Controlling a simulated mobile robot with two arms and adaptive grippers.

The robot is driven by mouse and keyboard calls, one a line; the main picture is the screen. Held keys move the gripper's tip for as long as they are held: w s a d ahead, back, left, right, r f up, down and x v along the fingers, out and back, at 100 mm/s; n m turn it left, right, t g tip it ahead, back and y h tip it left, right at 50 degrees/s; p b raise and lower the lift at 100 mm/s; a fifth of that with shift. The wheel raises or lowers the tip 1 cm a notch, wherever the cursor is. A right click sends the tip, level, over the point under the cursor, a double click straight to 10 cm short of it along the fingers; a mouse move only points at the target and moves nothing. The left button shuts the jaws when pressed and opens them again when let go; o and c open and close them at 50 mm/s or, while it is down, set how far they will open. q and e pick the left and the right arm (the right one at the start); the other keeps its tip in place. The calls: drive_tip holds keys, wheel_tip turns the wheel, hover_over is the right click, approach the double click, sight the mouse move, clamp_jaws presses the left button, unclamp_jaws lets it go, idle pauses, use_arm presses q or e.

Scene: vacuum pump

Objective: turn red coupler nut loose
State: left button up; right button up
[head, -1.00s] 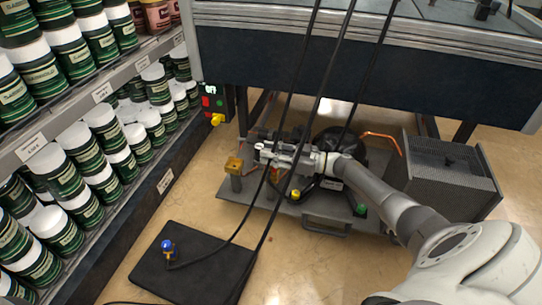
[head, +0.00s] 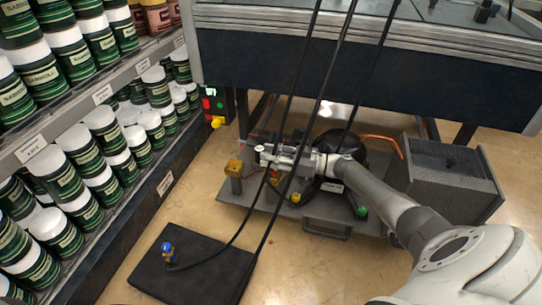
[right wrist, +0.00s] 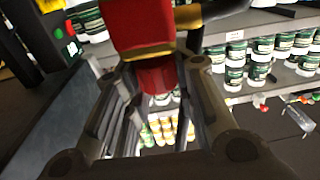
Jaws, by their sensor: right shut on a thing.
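The red coupler nut (right wrist: 138,25) fills the top middle of the right wrist view, with a brass-coloured band below it and a smaller red part (right wrist: 156,79) between my fingers. My right gripper (head: 262,154) reaches in from the right over the pump's base plate (head: 265,206) and is shut on the red nut. In the head view a small red piece (head: 275,177) shows just below the gripper, partly hidden by the hoses. The exact finger contact is hard to see. The black pump (head: 328,142) sits behind my wrist. My left gripper is not in view.
A brass-coloured block (head: 234,168) stands left of the gripper. Yellow (head: 296,197) and green (head: 361,211) caps sit on the plate. A blue coupler (head: 168,250) stands on a black mat (head: 205,277). Black hoses hang across. Shelves of jars (head: 55,170) stand left, a perforated grey box (head: 448,180) right.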

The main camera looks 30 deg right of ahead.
idle(0.9)
drive_tip(key=o, duration=1.1)
drive_tip(key=shift+c, duration=0.2)
drive_tip(key=v, duration=0.7)
drive_tip(key=shift+s+d, duration=0.15)
drive_tip(key=shift+s, duration=0.05)
